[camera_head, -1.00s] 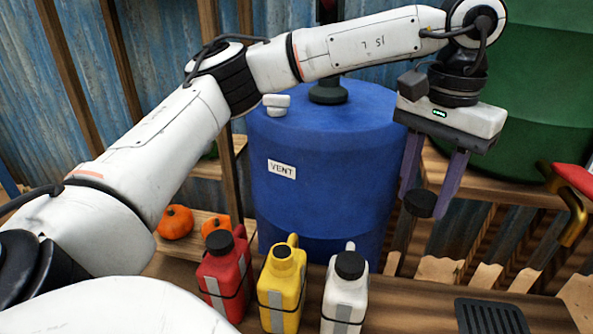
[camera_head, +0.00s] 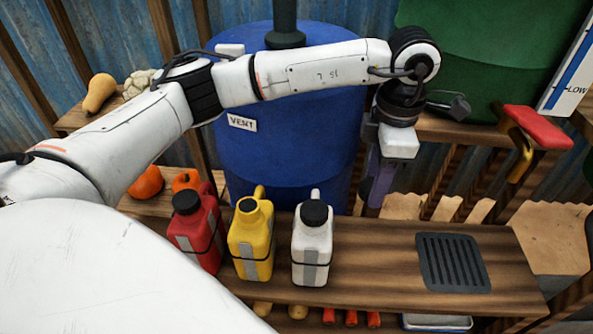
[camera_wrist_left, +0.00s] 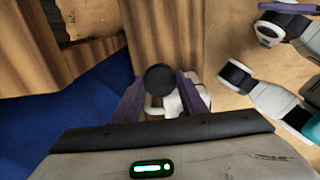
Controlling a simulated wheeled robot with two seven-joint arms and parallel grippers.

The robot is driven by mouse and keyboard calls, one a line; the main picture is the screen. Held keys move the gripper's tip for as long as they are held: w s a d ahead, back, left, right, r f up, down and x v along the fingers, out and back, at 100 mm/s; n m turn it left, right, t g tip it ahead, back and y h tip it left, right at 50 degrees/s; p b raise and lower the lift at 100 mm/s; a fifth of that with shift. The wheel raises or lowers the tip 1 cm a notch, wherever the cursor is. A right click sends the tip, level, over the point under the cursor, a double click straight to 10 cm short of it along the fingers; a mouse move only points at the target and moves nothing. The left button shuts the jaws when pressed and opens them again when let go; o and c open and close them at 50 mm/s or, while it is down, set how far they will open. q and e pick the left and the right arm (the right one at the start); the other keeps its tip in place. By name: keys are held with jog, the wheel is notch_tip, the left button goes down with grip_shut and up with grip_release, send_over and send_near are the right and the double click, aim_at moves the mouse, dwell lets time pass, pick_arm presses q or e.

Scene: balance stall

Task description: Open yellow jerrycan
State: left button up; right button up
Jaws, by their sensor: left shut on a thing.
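The yellow jerrycan (camera_head: 262,243) stands upright on the wooden bench between a red jerrycan (camera_head: 207,243) and a white jerrycan (camera_head: 313,245). Its neck (camera_head: 248,205) shows a dark opening with no cap on it. The red and white ones have black caps. My left gripper (camera_head: 372,195), with purple fingers, is to the right of the white jerrycan, above the bench's back edge. In the left wrist view it is shut on a black cap (camera_wrist_left: 160,77). In the head view this cap cannot be made out.
A black slotted mat (camera_head: 452,263) lies on the right of the bench, with bare wood left of it. A blue barrel (camera_head: 285,150) stands behind the jerrycans. A red-handled lever (camera_head: 538,127) is at the right. Pumpkins (camera_head: 146,181) sit at the left.

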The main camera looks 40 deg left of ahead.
pick_arm(q)
notch_tip(320, 180, down, 4)
jog(key=s+d+n+p, duration=0.1)
jog(key=d+n, duration=0.1)
jog(key=n, duration=0.9)
jog(key=n+p, duration=0.2)
jog(key=n, duration=1.4)
send_over(361, 268)
notch_tip(361, 268, down, 6)
notch_tip(361, 268, down, 6)
jog(key=shift+r+b, duration=0.25)
jog(key=shift+b, duration=0.6)
jog(key=shift+f+b, duration=0.6)
jog(key=shift+f, duration=1.6)
pick_arm(e)
jog(key=shift+s+d+r+t, duration=0.2)
jog(key=shift+d+r+t, duration=0.1)
jog(key=shift+t, duration=0.1)
pick_arm(q)
jog(key=shift+f, duration=0.2)
jog(key=o, duration=1.2)
jog(key=shift+c, duration=0.2)
